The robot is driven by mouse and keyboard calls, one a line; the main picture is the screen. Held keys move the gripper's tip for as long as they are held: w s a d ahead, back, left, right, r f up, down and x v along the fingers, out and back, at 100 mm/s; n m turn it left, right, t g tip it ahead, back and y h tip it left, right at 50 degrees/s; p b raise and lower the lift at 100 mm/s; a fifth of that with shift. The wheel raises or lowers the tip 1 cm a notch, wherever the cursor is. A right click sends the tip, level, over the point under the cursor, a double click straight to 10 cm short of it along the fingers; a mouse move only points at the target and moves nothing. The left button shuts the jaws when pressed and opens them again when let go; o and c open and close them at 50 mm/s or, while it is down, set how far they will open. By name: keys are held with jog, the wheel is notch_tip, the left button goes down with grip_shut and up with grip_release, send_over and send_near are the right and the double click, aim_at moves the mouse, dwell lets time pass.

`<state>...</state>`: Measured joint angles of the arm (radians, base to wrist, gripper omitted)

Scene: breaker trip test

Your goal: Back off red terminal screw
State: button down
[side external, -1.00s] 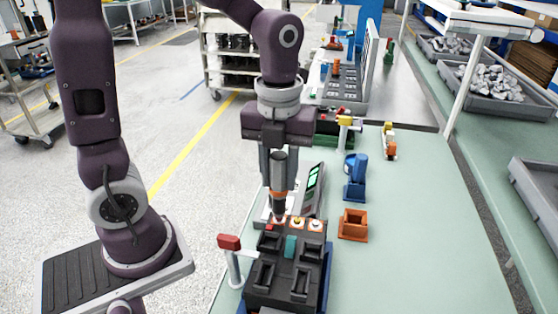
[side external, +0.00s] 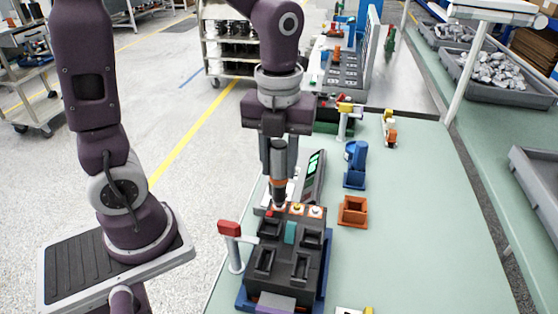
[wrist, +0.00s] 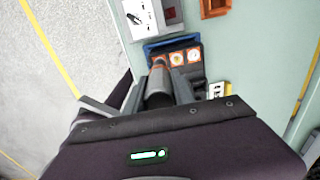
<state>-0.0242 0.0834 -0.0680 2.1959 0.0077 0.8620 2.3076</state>
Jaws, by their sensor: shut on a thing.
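My gripper (side external: 278,155) is shut on a dark grey screwdriver-like tool (side external: 279,170) with an orange band, held upright. The tool also shows between the fingers in the wrist view (wrist: 158,88). Its lower end is at the leftmost terminal of the black breaker block (side external: 285,262). The screw there is hidden under the tool, and I cannot tell whether the tip is seated. A small red patch (side external: 269,213) shows beside the tip. Two other orange terminals with pale screws, the middle one (side external: 297,209) and the right one (side external: 316,212), are uncovered.
A red-topped post (side external: 229,229) stands left of the block. A meter with a green screen (side external: 314,165) is close behind the tool. An orange open holder (side external: 353,210) and a blue holder (side external: 355,163) stand to the right. The green table right of them is clear.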

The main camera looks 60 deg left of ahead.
aim_at(279, 144)
jog(key=shift+f, duration=0.65)
dwell(0.6)
jog(key=shift+r, duration=0.25)
dwell(0.8)
jog(key=shift+r, duration=2.9)
